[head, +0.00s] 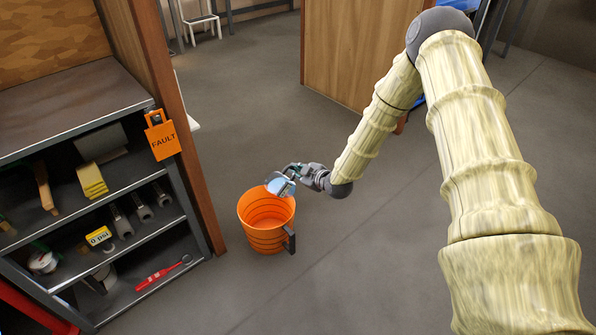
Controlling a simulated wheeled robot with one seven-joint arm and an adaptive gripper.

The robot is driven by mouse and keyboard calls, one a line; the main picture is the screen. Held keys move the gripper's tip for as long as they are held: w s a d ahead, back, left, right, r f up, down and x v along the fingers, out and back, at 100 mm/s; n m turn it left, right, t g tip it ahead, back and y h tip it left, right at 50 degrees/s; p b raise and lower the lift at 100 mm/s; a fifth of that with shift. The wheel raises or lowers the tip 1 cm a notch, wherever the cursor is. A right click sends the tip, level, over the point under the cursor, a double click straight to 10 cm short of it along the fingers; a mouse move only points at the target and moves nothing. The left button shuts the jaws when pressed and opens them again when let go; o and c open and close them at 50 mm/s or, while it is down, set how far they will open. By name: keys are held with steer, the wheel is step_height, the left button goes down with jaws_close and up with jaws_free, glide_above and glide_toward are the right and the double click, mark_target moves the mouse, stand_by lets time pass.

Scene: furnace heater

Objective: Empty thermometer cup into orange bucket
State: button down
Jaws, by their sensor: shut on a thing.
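The orange bucket (252,237) stands on the floor right of the shelf unit, with its open top up and a dark handle or bracket on its right side. My gripper (291,174) reaches in from the right and is shut on a light blue cup (281,187). The cup is over the bucket's far right rim and looks tilted toward the bucket. I cannot tell whether cup and rim touch. Thermometers are too small to make out, in the cup or in the bucket. The bucket's inside shows only in part, with dark rings on its wall.
A metal shelf unit (85,70) with tools and parts stands at the left. An orange FAULT tag (162,134) hangs on its corner post. A wooden cabinet (352,45) stands behind. The grey floor in front of and right of the bucket is clear.

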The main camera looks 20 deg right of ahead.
steer(key=shift+a+r, duration=0.1)
steer(key=shift+a, duration=0.05)
steer(key=shift+a+r+n+h+p, duration=0.1)
steer(key=shift+r+n+h+p, duration=0.15)
steer(key=shift+n+p, duration=0.4)
stand_by(0.4)
steer(key=shift+s+a+r+n+t+h+p, duration=0.15)
steer(key=shift+a+n+t+h+p, duration=0.1)
steer(key=shift+a+t+h+p, duration=0.15)
steer(key=shift+d, duration=0.1)
steer(key=shift+s+a+n+h+p, duration=0.15)
steer(key=shift+a+n+h+p, duration=0.25)
steer(key=shift+n, duration=0.1)
